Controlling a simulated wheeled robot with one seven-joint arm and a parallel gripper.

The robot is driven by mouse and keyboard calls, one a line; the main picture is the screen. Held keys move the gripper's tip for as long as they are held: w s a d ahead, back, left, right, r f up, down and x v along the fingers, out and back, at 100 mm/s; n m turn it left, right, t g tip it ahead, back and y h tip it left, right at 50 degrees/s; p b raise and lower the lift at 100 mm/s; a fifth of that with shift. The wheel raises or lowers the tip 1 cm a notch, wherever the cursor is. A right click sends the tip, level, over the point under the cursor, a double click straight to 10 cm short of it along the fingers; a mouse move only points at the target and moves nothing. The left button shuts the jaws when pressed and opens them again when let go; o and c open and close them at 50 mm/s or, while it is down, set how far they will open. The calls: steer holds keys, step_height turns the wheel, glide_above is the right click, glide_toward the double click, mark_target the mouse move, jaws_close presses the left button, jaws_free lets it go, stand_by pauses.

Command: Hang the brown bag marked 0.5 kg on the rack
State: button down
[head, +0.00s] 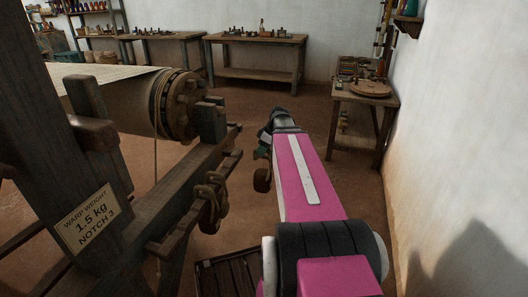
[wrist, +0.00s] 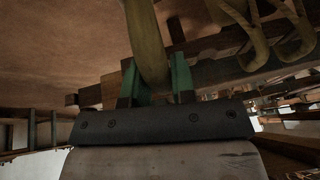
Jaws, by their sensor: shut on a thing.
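My gripper (head: 263,151) is at the far end of my outstretched arm, to the right of the loom frame. In the wrist view its green fingers (wrist: 156,83) are shut on a tan-olive strap (wrist: 146,42). A small brown bag (head: 262,180) hangs just below the gripper in the head view; its marking cannot be read. The wooden rack (head: 176,238) with pegs runs along the loom's side, left of the gripper and apart from it. Another brown bag or loop (head: 212,203) hangs on it. Tan loops (wrist: 285,38) show at the right in the wrist view.
A sign (head: 90,219) on the loom post reads "WARP WEIGHT 1.5 kg NOTCH 3". A dark slatted crate (head: 228,277) is on the floor below. A side table (head: 362,98) stands by the right wall. Floor beyond my gripper is open toward the back bench (head: 256,40).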

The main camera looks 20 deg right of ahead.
steer(key=shift+w+a+f, duration=0.15)
steer(key=shift+w+a, duration=1.3)
steer(key=shift+a, duration=0.55)
steer(key=shift+w+a+f, duration=0.1)
steer(key=shift+w+a, duration=1.4)
steer(key=shift+a, duration=0.5)
steer(key=shift+w+a+f, duration=0.15)
steer(key=shift+w+a, duration=1.3)
steer(key=shift+a, duration=0.55)
steer(key=shift+f, duration=1.2)
steer(key=shift+f, duration=0.3)
steer(key=c, duration=0.9)
jaws_free()
steer(key=shift+o, duration=0.2)
